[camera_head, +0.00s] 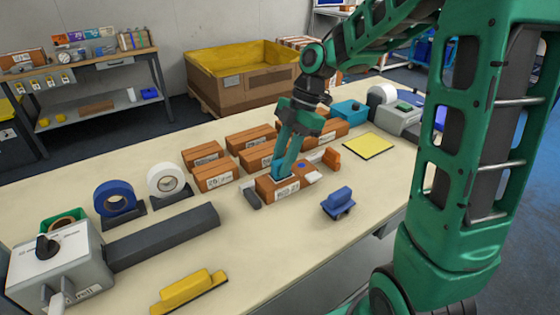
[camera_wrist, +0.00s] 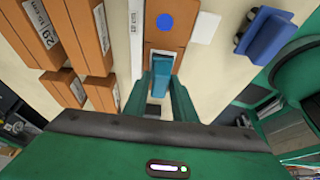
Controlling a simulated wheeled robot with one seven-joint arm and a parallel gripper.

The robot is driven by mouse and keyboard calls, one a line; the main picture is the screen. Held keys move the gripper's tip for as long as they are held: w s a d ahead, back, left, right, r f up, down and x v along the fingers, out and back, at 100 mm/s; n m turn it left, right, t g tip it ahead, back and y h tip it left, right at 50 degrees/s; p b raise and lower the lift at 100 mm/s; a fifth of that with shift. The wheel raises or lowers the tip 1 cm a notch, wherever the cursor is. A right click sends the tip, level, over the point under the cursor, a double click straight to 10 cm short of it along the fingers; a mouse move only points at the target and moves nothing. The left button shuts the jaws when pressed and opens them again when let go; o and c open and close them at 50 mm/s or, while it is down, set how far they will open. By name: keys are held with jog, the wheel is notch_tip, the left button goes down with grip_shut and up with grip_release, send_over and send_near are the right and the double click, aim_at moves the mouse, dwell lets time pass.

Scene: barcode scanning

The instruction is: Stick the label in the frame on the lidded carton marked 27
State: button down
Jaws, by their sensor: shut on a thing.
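My gripper (camera_head: 285,168) is lowered over an orange-brown carton (camera_head: 287,194) with a white printed face, whose number I cannot read for sure. The fingers (camera_wrist: 160,100) are closed on a narrow teal piece (camera_wrist: 162,70). Its far end is at the top of the carton, with a pale patch beside it; I cannot tell whether it touches. A blue round spot (camera_wrist: 166,22) is on the carton's top, also visible in the head view (camera_head: 301,163). A white flat piece (camera_wrist: 205,27) lies right of the carton.
Several other cartons (camera_head: 214,176) stand behind and left, one marked 29. A blue stamp-like block (camera_head: 338,200) is at right front, with a small orange block (camera_head: 331,160) behind it. A yellow pad (camera_head: 368,146) lies farther right.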

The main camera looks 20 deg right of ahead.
aim_at(282, 160)
jog(key=shift+r, duration=3.4)
